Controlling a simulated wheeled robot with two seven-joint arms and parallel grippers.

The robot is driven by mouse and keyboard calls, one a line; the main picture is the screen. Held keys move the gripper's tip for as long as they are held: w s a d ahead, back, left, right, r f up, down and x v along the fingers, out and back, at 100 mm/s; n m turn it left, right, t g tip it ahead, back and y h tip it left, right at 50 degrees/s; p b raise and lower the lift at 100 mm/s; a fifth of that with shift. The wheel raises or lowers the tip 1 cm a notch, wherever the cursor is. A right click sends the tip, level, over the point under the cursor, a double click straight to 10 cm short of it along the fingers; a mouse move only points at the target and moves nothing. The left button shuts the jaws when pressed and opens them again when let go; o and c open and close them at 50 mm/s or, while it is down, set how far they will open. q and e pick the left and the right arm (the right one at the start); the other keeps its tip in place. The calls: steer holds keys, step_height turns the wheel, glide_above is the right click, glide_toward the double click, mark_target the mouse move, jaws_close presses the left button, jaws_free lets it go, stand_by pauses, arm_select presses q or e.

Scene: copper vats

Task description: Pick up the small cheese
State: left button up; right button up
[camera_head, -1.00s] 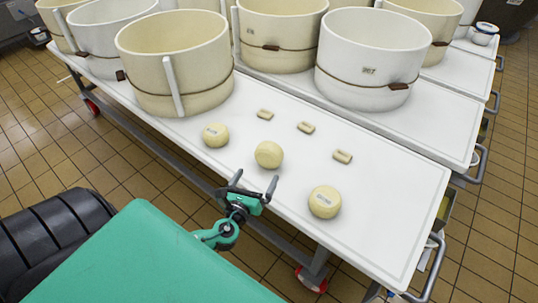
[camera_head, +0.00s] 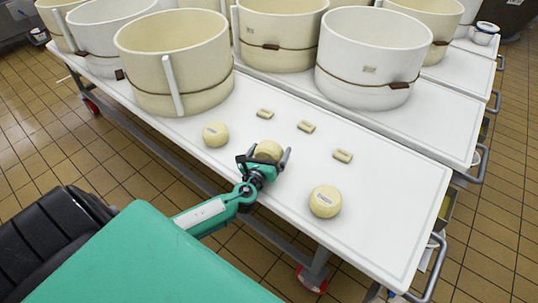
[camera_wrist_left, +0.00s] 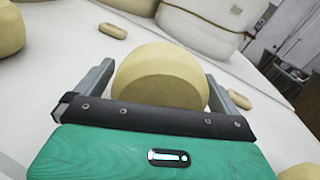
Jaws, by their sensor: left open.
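Three small round yellow cheeses sit in a row on the white table (camera_head: 384,212). The middle cheese (camera_head: 268,149) is at my left gripper, and it also shows in the left wrist view (camera_wrist_left: 160,75). The left cheese (camera_head: 216,134) and right cheese (camera_head: 325,201) stand apart on either side. My left gripper (camera_head: 264,158) is open, with one finger on each side of the middle cheese. In the left wrist view the fingers (camera_wrist_left: 160,88) flank it; a gap shows on the right side, and contact on the left cannot be told. My right gripper is not in view.
Small oblong pieces, one of them (camera_head: 306,127), lie behind the cheeses. Large cream tub (camera_head: 175,65) and white tub (camera_head: 365,60) stand further back. The table's front edge is close to my arm. The table's right end is clear.

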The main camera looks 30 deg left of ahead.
arm_select(q)
steer(key=shift+w+a, duration=0.1)
steer(key=shift+w, duration=0.4)
steer(key=c, duration=1.3)
steer(key=shift+r, duration=0.2)
